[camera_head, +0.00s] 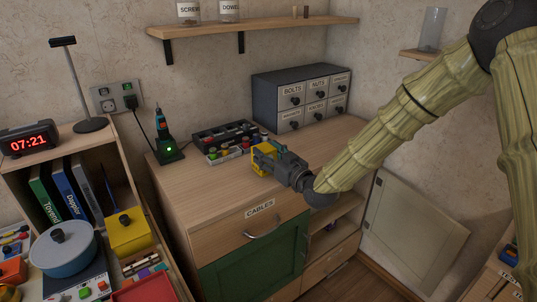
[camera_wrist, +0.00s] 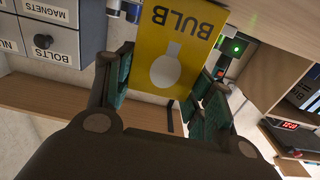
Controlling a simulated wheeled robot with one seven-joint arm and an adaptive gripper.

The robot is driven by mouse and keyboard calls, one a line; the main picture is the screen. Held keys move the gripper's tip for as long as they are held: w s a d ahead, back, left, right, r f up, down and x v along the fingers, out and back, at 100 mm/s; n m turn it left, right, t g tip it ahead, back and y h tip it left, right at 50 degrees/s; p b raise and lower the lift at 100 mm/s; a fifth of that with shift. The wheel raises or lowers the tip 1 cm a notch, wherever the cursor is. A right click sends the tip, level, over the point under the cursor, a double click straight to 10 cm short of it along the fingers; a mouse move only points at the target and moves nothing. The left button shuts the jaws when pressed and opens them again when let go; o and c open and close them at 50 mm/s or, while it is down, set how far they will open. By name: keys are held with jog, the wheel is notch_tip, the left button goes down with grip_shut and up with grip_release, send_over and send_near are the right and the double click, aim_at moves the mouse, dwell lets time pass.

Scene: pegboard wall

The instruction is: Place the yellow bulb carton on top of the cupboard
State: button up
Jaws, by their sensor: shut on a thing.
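The yellow bulb carton (camera_head: 263,160) is between the fingers of my gripper (camera_head: 277,158), over the wooden top of the cupboard (camera_head: 213,208). In the wrist view the carton (camera_wrist: 176,55) shows the word BULB and a light bulb picture. The two teal finger pads of my gripper (camera_wrist: 163,82) are on either side of it. The carton appears close to the cupboard top; I cannot tell whether it touches. The cupboard has a drawer marked CABLES and a green door.
A tray of small parts (camera_head: 226,142) lies behind the carton, with a grey drawer cabinet (camera_head: 300,98) at the back right. A green-lit charger with a screwdriver (camera_head: 167,148) stands at the back left. The cupboard top's front left is clear. A wall shelf (camera_head: 255,27) hangs above.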

jog(key=o, duration=1)
jog(key=shift+f, duration=0.1)
jog(key=shift+o, duration=0.2)
jog(key=shift+r, duration=0.25)
jog(key=v, duration=1.2)
jog(key=s+d+f+m+g+h, duration=0.15)
jog(key=s+f, duration=0.35)
jog(key=f, duration=0.5)
jog(key=s+d+f+m+g+h, duration=0.1)
jog(key=s+d+f+g+h, duration=0.2)
jog(key=f, duration=0.7)
jog(key=s+d+f+m+g+h, duration=0.1)
jog(key=s+f+m+g, duration=0.1)
jog(key=s+f, duration=0.6)
jog(key=s+d+f+m+g+h, duration=0.1)
jog(key=s+d+f+g, duration=0.1)
jog(key=s+f, duration=0.4)
jog(key=s+d+f+m+g+h, duration=0.1)
jog(key=s+d+f+g+h, duration=0.1)
jog(key=s, duration=0.9)
jog(key=s+d+f+m+g+h, duration=0.1)
jog(key=s+d+f+g, duration=0.3)
jog(key=s+f, duration=0.5)
jog(key=shift+s+d+f+h+b, duration=0.35)
jog(key=shift+d+h, duration=0.2)
jog(key=shift+d, duration=0.55)
